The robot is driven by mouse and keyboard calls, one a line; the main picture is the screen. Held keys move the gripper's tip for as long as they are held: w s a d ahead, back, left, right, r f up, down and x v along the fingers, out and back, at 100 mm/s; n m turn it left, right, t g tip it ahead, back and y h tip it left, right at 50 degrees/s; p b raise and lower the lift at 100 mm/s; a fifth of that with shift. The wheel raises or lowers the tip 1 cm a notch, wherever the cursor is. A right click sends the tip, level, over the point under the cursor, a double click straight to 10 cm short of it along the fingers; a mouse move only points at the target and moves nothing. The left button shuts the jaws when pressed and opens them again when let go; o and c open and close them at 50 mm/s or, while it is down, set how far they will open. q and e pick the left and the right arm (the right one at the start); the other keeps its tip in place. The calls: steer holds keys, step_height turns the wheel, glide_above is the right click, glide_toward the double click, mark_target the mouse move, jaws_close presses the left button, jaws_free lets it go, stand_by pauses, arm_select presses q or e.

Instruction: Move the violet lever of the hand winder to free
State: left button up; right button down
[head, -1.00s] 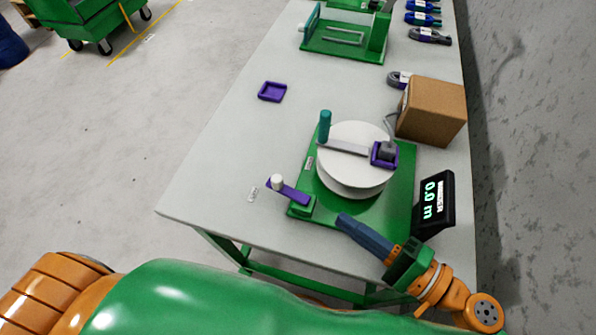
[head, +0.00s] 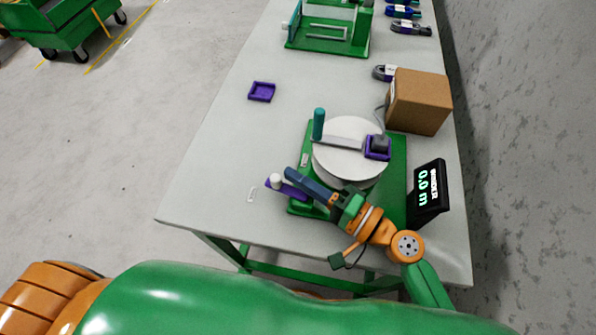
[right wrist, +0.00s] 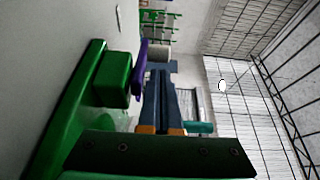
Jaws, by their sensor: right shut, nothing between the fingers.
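The hand winder's green base plate (head: 397,165) carries a white drum (head: 345,172) with a teal crank handle (head: 319,124). The violet lever (head: 291,190) sits at the plate's front left corner, its white knob (head: 275,181) pointing left past the plate. My right gripper (head: 290,173) is shut and empty, its dark blue fingers beside the lever and near the knob. In the right wrist view the fingers (right wrist: 163,70) point at the pale knob (right wrist: 158,52), with the violet lever (right wrist: 140,70) left of them. Contact cannot be told. My left gripper is not in view.
A black length display (head: 428,190) stands right of the winder, and a cardboard box (head: 420,100) behind it. A small violet tray (head: 262,91) lies on the grey table (head: 215,160), whose left part is mostly clear. A white label (head: 251,194) lies left of the lever.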

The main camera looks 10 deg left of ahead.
steer(key=shift+s+a+f+n+g+b, duration=0.3)
steer(key=shift+n+g+b, duration=0.2)
steer(key=shift+b, duration=0.4)
steer(key=shift+s+a+r+g+y, duration=0.1)
steer(key=shift+s+g+y, duration=0.1)
steer(key=shift+g+y, duration=0.25)
steer(key=shift+r, duration=0.2)
